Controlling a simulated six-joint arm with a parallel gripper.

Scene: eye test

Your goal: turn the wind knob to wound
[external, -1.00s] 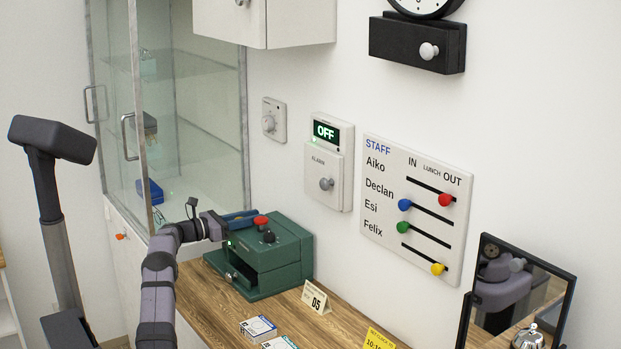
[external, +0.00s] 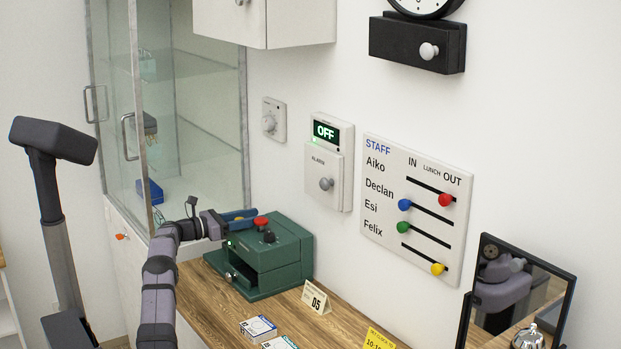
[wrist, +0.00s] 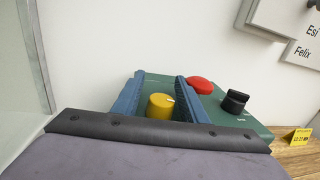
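A green box (external: 287,258) stands on the wooden counter against the wall. On its top are a yellow knob (wrist: 160,106) with a pale mark, a red button (wrist: 200,85) and a black knob (wrist: 235,101). I cannot read which knob is the wind knob, or any "wound" mark. My gripper (wrist: 158,88), with blue fingers, is over the left part of the box top. It is open, with one finger on each side of the yellow knob and small gaps showing. In the external view, the fingers (external: 241,215) partly hide the yellow knob.
A glass cabinet (external: 190,110) stands close at the left. An alarm panel (external: 329,160) reading OFF and a staff board (external: 415,210) are on the wall. A D5 card (external: 316,298), small boxes (external: 258,328) and a mirror (external: 515,285) are to the right.

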